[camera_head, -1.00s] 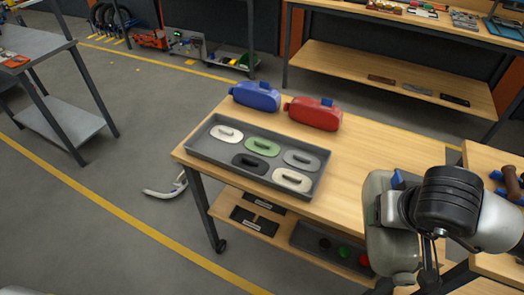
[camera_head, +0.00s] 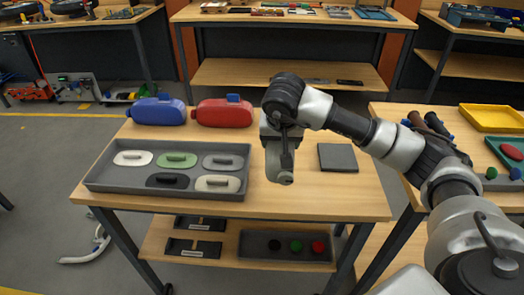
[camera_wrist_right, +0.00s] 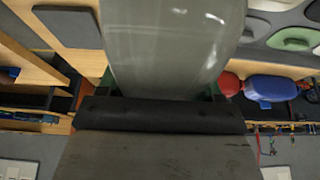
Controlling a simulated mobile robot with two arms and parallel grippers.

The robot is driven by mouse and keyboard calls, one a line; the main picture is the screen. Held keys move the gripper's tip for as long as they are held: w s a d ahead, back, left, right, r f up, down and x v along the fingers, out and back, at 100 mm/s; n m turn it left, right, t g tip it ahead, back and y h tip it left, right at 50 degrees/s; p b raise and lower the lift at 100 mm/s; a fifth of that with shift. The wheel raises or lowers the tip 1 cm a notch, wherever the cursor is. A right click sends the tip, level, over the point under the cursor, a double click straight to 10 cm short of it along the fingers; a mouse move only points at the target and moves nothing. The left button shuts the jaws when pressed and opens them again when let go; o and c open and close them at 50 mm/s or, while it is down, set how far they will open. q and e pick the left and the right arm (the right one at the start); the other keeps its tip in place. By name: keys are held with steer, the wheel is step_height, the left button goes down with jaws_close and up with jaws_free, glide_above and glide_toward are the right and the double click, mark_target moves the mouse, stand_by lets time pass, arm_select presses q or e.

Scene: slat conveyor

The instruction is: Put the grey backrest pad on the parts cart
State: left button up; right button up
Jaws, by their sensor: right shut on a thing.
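My right gripper (camera_head: 284,128) is over the wooden top of the parts cart (camera_head: 325,202), pointing down. It is shut on the grey backrest pad (camera_head: 281,165), which hangs below it and looks narrow and upright in the head view. In the right wrist view the pad (camera_wrist_right: 170,45) is a smooth grey-green panel rising from the dark jaw (camera_wrist_right: 160,115). I cannot tell whether the pad's lower edge touches the cart top. A flat dark grey square (camera_head: 338,157) lies on the cart just right of the pad. My left gripper is not in view.
A grey tray (camera_head: 97,182) with several oval pads fills the cart's left side. A blue container (camera_head: 158,112) and a red container (camera_head: 222,113) stand behind it. A bench with a yellow tray (camera_head: 490,118) stands at right. The cart's front right top is clear.

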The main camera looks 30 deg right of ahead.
steer(key=w+d+f, duration=0.1)
steer(key=w, duration=0.1)
steer(key=w+d+f+p, duration=0.1)
steer(key=w+d+f, duration=0.1)
steer(key=w, duration=0.1)
steer(key=w+d+f, duration=0.2)
steer(key=shift+w+d+f, duration=0.15)
steer(key=shift+d+f, duration=0.05)
step_height(320, 180, down, 3)
steer(key=shift+f+p, duration=0.2)
steer(key=shift+p, duration=0.5)
steer(key=shift+f, duration=0.35)
steer(key=shift+f+b, duration=0.2)
steer(key=shift+b, duration=0.1)
steer(key=o, duration=0.9)
steer(key=shift+r, duration=0.1)
